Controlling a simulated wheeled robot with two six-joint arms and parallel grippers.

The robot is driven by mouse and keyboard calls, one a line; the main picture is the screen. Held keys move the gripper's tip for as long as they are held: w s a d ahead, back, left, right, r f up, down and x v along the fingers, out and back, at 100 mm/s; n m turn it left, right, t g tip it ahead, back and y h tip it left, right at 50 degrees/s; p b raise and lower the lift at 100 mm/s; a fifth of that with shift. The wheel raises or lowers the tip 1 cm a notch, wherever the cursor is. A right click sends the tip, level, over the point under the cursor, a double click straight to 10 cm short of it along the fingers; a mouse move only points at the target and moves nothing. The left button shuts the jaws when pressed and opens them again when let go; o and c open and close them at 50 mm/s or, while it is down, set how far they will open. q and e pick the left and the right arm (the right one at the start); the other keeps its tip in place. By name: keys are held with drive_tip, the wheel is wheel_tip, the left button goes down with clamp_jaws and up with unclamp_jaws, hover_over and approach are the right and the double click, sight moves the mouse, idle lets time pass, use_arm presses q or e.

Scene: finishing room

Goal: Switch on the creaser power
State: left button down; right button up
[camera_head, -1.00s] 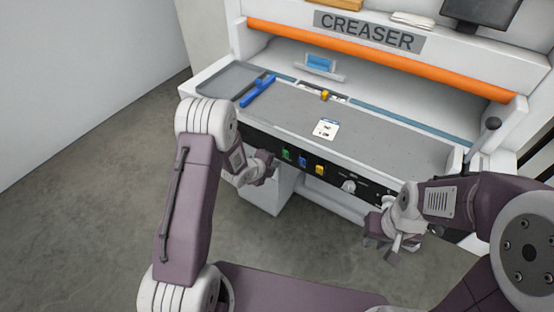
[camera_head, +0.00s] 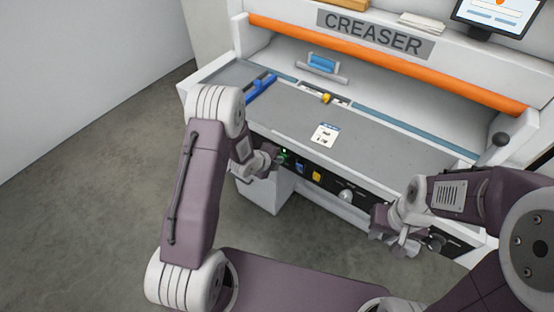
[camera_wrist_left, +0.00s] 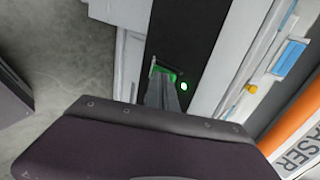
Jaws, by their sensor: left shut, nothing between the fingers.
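The creaser (camera_head: 373,34) is a white machine with a grey table and a black front panel. A green switch (camera_wrist_left: 158,71) sits on the panel, partly hidden by my left gripper (camera_wrist_left: 168,88), whose shut, empty fingertips are at it. In the head view my left gripper (camera_head: 274,157) reaches the left end of the panel. A small green lamp (camera_wrist_left: 184,86) glows beside the switch. The monitor (camera_head: 500,15) on top of the creaser shows a lit screen. My right gripper (camera_head: 398,243) hangs before the panel's right part; its finger opening is unclear.
Blue (camera_head: 300,168) and yellow (camera_head: 316,176) controls and a pale knob (camera_head: 346,194) follow along the panel. A blue bar (camera_head: 261,88) and a white card (camera_head: 325,133) lie on the table. Open floor (camera_head: 80,190) is at left.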

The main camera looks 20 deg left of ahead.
use_arm(q)
drive_tip(key=shift+r, duration=0.9)
